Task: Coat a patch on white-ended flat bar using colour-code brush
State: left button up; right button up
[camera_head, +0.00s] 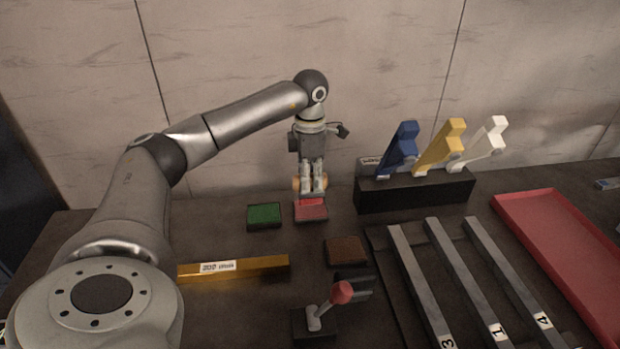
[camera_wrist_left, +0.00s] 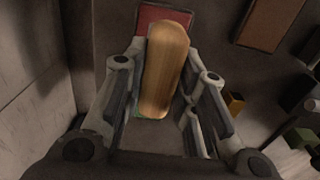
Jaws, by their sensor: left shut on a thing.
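My left gripper (camera_head: 312,188) points down, shut on a wooden-handled brush. The brush handle (camera_wrist_left: 168,65) lies between the fingers in the left wrist view (camera_wrist_left: 155,105). In the head view the gripper is directly over the red pad (camera_head: 311,213). The brush's lower end is mostly hidden, so I cannot tell whether it touches the pad. Three dark flat bars lie side by side on a rack at right: bar 3 (camera_head: 415,275), bar 1 (camera_head: 465,275) and bar 4 (camera_head: 512,275). Their white number labels show near the front; I cannot tell which is white-ended. My right gripper is out of view.
A green pad (camera_head: 264,216) is left of the red one, a brown pad (camera_head: 346,251) in front. A gold labelled bar (camera_head: 240,268) lies at left. A black block (camera_head: 415,193) holds blue, yellow and white pieces. A red-knobbed lever (camera_head: 341,292) stands in front; a red tray (camera_head: 545,230) is right.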

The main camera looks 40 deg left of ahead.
pick_arm(q)
jog(key=shift+r+p, duration=1.75)
jog(key=shift+r, duration=0.55)
jog(key=shift+f, duration=0.1)
